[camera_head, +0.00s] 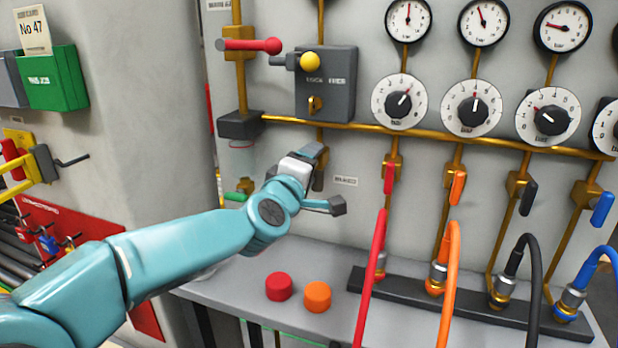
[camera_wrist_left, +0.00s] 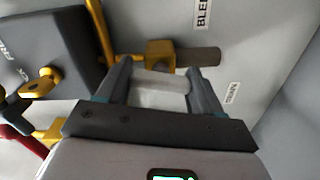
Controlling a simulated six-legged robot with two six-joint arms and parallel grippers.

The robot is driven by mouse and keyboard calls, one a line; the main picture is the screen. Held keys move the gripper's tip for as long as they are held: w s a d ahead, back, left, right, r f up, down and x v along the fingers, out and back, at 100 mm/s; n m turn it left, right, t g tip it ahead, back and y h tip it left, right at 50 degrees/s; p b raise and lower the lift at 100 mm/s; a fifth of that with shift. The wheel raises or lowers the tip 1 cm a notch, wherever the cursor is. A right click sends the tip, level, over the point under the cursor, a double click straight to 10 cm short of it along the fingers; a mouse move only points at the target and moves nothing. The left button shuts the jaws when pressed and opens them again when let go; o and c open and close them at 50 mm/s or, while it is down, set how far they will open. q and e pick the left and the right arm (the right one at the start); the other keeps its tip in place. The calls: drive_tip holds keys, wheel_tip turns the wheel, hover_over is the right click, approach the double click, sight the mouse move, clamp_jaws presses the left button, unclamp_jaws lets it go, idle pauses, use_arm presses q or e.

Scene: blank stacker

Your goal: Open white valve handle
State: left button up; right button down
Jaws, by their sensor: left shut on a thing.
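The white valve handle (camera_wrist_left: 160,92) shows in the left wrist view, between the two dark fingers of my left gripper (camera_wrist_left: 160,75). The fingers are shut on it from both sides. Its brass valve body (camera_wrist_left: 160,52) lies just beyond the fingertips, with a short grey-brown stub beside it. In the head view my left gripper (camera_head: 315,158) is at the panel, below the dark box with the yellow knob. There the handle is hidden or cannot be told apart from the gripper. My right gripper is in neither view.
A red lever (camera_head: 250,45) and a dark box (camera_head: 326,85) are above my gripper. Red (camera_head: 389,178) and orange (camera_head: 457,188) handles stand to the right, above coloured hoses. Red (camera_head: 279,287) and orange (camera_head: 317,296) caps lie on the grey shelf (camera_head: 235,290).

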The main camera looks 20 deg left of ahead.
use_arm(q)
drive_tip(key=shift+r+n+b, duration=0.1)
drive_tip(key=shift+n+b, duration=0.55)
drive_tip(key=shift+n, duration=0.65)
drive_tip(key=o, duration=1)
drive_tip(key=shift+a, duration=0.1)
drive_tip(key=shift+o, duration=0.2)
drive_tip(key=shift+s, duration=0.25)
drive_tip(key=s, duration=1.5)
drive_tip(key=shift+s+a+p, duration=0.2)
drive_tip(key=shift+s+p, duration=0.15)
drive_tip(key=shift+s, duration=0.05)
